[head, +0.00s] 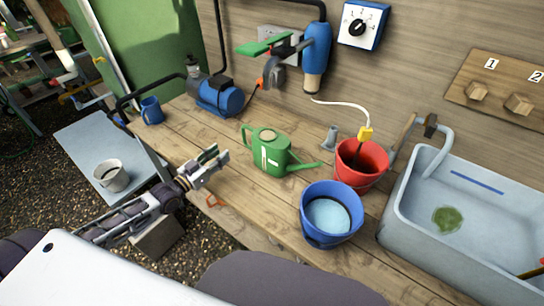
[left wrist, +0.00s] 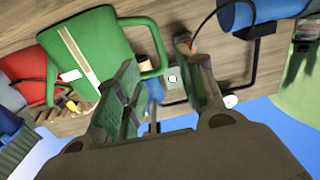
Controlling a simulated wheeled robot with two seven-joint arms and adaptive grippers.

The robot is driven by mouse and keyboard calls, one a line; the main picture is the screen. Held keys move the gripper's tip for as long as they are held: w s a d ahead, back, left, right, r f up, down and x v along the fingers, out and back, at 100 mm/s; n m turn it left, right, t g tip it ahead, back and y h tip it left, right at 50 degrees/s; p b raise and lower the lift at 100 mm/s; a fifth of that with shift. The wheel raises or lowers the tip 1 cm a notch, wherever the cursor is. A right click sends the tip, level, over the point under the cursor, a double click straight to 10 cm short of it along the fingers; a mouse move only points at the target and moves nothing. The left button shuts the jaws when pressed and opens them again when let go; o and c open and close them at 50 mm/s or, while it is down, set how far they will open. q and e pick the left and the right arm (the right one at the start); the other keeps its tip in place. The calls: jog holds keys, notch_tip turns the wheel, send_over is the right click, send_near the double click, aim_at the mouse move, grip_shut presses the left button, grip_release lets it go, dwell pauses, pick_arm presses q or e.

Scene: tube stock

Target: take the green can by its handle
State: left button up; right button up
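The green can (head: 270,152) stands upright on the wooden bench, its spout pointing right and its handle (head: 246,134) on the left side. In the left wrist view the can (left wrist: 100,50) fills the upper left, and its handle (left wrist: 161,50) curves out towards the space between my fingertips. My left gripper (head: 218,160) is left of the can, with its fingers (left wrist: 157,58) apart and nothing held between them. In the head view a small gap shows between the fingertips and the handle. My right gripper is in neither view.
A blue bucket (head: 331,234) and a red bucket (head: 345,178) stand right of the can, near a pale sink (head: 410,225). A blue pump (head: 222,97) and blue mug (head: 151,110) are behind left. Bare bench (head: 195,135) lies left of the can.

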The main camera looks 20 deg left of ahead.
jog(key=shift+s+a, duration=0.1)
pick_arm(q)
jog(key=shift+w, duration=0.15)
jog(key=shift+w+d, duration=0.1)
jog(key=shift+w, duration=0.05)
jog(key=shift+x, duration=1.1)
jog(key=shift+b+x, duration=0.35)
jog(key=shift+x, duration=2.5)
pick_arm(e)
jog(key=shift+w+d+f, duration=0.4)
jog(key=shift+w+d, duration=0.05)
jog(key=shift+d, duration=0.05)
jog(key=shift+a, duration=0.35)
pick_arm(q)
jog(key=shift+w, duration=0.1)
